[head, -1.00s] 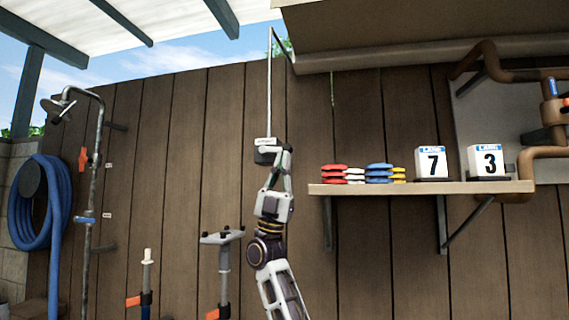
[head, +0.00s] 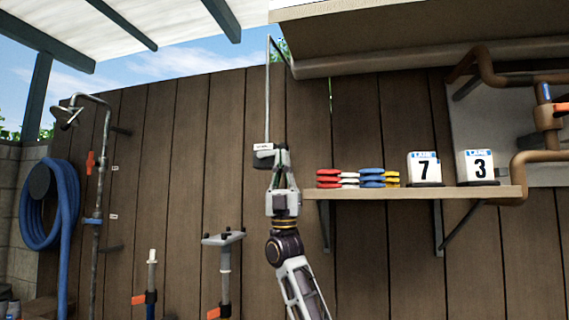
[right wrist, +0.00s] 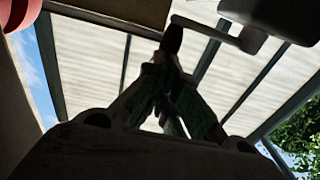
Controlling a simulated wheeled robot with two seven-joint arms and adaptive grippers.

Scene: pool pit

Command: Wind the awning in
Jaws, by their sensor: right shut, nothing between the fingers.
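The awning (head: 400,30) shows as a beige underside with a front bar at the top of the head view. A thin pale rod (head: 267,95) hangs below its left end, down to a small white and dark crank box (head: 263,150) in front of the fence. My right gripper (head: 280,152) is upright just right of this box, overlapping its edge. In the right wrist view, its fingers (right wrist: 170,65) are closed together and empty. A dark knob (right wrist: 172,38) on a grey crank arm (right wrist: 205,28) lies just beyond the fingertips; whether they touch cannot be told. My left gripper is not in view.
A shelf (head: 340,192) right of my arm holds coloured discs (head: 371,178) and number blocks 7 (head: 424,168) and 3 (head: 474,166). Brown pipes (head: 525,160) are far right. A shower pipe (head: 103,150) and blue hose (head: 65,215) are left. Capped stands (head: 224,240) rise below.

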